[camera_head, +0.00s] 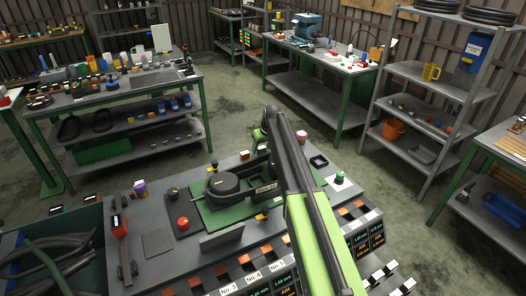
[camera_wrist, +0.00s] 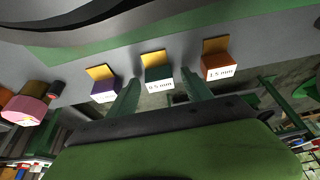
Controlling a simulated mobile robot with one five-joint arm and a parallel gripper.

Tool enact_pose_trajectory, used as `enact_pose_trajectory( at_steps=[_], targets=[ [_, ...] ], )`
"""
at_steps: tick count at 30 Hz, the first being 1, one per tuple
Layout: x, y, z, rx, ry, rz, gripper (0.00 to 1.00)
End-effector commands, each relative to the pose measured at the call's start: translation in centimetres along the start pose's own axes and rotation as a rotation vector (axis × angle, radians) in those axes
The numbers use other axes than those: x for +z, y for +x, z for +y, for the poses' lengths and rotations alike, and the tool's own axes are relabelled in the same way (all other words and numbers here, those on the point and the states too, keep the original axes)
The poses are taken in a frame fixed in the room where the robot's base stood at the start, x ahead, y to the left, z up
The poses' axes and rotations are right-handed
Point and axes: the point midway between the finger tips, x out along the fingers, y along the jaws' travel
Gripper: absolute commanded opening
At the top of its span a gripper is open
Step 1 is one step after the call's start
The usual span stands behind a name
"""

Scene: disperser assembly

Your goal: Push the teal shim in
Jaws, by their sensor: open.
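The teal shim (camera_wrist: 157,73), with a yellow upright tab and a white "0.5 mm" label, sits at the edge of a grey surface in the wrist view. A purple shim (camera_wrist: 103,88) is to its left and an orange "1.5 mm" shim (camera_wrist: 216,66) to its right. My gripper (camera_wrist: 160,80) is open, with its two green fingers one on each side of the teal shim's labelled end. I cannot tell whether they touch it. The black machine (camera_head: 228,186) stands on a green plate in the head view. My arm hides part of it, and the shims cannot be made out there.
A red button (camera_head: 183,222) and a grey block (camera_head: 221,237) are on the near bench. A pink part (camera_wrist: 25,110) lies left of the shims in the wrist view. A tub of hoses (camera_head: 60,240) stands at the left. Open floor lies behind the bench.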

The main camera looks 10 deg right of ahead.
Motion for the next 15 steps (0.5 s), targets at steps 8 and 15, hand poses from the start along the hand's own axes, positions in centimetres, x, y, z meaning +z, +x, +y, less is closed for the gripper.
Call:
enact_pose_trajectory(
  at_steps=[8, 15],
  targets=[
    [0.01, -0.07, 0.07, 0.000, 0.000, 0.000, 0.29],
    [0.03, -0.08, 0.10, 0.000, 0.001, 0.000, 0.00]
  ],
)
